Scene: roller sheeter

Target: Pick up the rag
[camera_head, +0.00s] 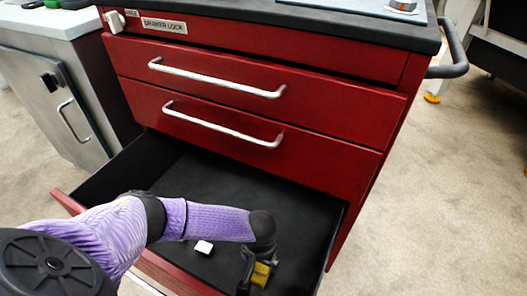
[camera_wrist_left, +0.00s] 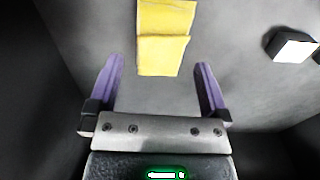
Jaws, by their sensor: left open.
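The yellow folded rag (camera_wrist_left: 163,40) lies on the dark drawer floor, ahead of my left gripper in the left wrist view. My left gripper (camera_wrist_left: 158,78) is open and empty, with its purple fingers apart and the rag beyond the fingertips. In the head view my left arm reaches down into the open drawer, and part of the rag (camera_head: 261,274) shows beside the left gripper (camera_head: 258,278). The rest of the rag is hidden there by the gripper. My right gripper is in neither view.
A small white block (camera_head: 204,247) with a black side lies in the drawer and also shows in the left wrist view (camera_wrist_left: 294,47). The open drawer's red front (camera_head: 175,272) and dark walls surround the arm. Two shut red drawers (camera_head: 230,130) with silver handles are above.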

